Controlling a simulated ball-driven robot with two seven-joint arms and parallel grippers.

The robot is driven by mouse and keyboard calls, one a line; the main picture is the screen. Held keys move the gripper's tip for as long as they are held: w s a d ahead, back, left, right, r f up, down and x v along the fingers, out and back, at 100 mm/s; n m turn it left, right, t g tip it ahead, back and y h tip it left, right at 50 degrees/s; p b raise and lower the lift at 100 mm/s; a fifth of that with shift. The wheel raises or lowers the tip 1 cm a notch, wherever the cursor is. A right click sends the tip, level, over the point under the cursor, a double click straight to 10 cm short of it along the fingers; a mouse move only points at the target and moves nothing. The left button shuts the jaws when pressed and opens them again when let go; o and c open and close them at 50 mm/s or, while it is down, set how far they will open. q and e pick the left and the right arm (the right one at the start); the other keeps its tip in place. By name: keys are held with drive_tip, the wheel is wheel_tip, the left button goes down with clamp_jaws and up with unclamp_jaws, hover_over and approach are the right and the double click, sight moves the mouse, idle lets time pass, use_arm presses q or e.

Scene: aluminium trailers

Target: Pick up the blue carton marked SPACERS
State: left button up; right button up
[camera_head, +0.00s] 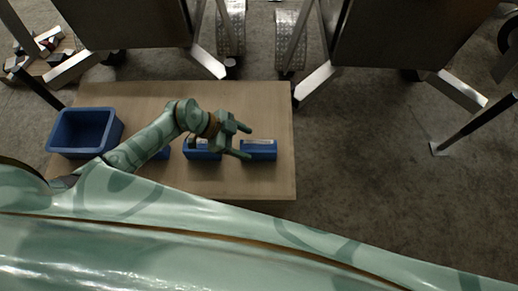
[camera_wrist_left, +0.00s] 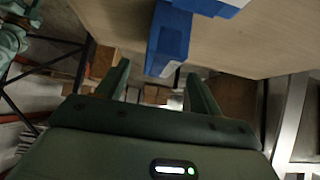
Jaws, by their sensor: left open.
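Several blue cartons lie in a row on the wooden table, and their print is too small to read, so I cannot tell which is marked SPACERS. The right carton (camera_head: 262,152) lies just beyond my left gripper (camera_head: 246,142), which is open and empty. The middle carton (camera_head: 200,154) is partly covered by my left wrist, and the left carton (camera_head: 162,154) is mostly hidden by my left arm. In the left wrist view, a blue carton (camera_wrist_left: 168,40) shows ahead, between the open fingers (camera_wrist_left: 157,72), with another blue carton (camera_wrist_left: 212,6) at the top edge. My right gripper is not in view.
An open blue bin (camera_head: 62,128) stands at the table's left end. The wooden table (camera_head: 270,185) is bare around the cartons' front and right. Metal trailers (camera_head: 385,35) stand behind it. The carpeted floor (camera_head: 380,170) to the right is clear.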

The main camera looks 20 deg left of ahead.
sight(257, 146)
use_arm(q)
drive_tip(key=shift+w+d+f, duration=0.1)
drive_tip(key=shift+d+f, duration=0.1)
drive_tip(key=b+x, duration=0.1)
drive_tip(key=x, duration=0.1)
drive_tip(key=b+x, duration=0.1)
drive_tip(key=x, duration=0.2)
drive_tip(key=shift+w+d+r, duration=0.15)
drive_tip(key=shift+d+r, duration=0.05)
drive_tip(key=shift+r, duration=0.05)
drive_tip(key=shift+r, duration=0.1)
drive_tip(key=c, duration=1.2)
